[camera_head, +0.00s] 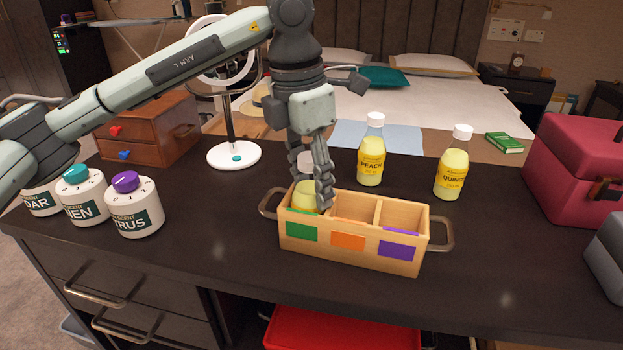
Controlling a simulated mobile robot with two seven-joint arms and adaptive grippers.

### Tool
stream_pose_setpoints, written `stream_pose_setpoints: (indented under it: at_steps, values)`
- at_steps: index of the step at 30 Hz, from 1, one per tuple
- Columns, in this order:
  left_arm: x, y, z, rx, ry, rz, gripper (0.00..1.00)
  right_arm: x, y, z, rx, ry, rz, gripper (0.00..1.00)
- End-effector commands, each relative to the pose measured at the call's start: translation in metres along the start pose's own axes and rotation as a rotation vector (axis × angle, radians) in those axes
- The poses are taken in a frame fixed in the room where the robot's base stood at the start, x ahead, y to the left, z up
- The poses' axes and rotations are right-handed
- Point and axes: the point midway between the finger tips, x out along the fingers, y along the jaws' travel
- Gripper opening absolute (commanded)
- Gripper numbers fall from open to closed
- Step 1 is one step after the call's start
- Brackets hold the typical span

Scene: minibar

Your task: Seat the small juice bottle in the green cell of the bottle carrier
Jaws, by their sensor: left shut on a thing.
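The bottle carrier (347,249) is a wooden box with three cells and metal handles, standing on the dark counter. Its cells are marked green (302,231), orange and purple from left to right. My left gripper (315,180) points down over the left part of the carrier and is shut on a small juice bottle (305,196) with yellow juice. The bottle is upright, with its lower part inside the green cell behind the front wall. Its base is hidden, so I cannot tell whether it touches the cell floor. My right gripper is not in view.
Peach (371,155) and quince (452,167) bottles stand behind the carrier. White scent jars (134,210) stand at left, with a wooden drawer box (150,130) and round mirror (234,155) behind. A red case (577,170) stands at right. Counter is clear in front of the jars.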

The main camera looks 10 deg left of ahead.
Motion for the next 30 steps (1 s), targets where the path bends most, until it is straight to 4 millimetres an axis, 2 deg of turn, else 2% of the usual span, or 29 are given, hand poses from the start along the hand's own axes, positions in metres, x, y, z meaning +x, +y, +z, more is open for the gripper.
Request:
stream_pose_setpoints:
  at_steps: [2, 3, 7, 18, 20, 24, 30]
  values:
    - [0.001, 0.000, 0.000, 0.000, -0.001, 0.000, 0.07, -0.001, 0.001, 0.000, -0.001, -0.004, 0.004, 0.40]
    - [0.001, 0.000, 0.000, 0.000, 0.000, 0.000, 0.49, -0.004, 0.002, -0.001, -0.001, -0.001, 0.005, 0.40]
    - [0.001, 0.000, 0.000, 0.000, 0.000, 0.000, 0.66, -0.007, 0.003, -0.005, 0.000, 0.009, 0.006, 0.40]
    - [-0.002, 0.000, 0.000, 0.000, 0.000, 0.000, 0.67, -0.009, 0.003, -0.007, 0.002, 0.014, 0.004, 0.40]
    - [-0.006, 0.000, 0.001, 0.000, -0.002, 0.001, 0.67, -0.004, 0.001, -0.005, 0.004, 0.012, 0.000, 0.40]
    - [-0.030, 0.000, 0.001, 0.000, -0.005, 0.002, 0.67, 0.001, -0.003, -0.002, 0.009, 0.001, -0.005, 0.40]
    - [-0.075, 0.000, 0.002, 0.000, -0.004, 0.002, 0.67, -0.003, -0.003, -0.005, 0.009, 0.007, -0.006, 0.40]
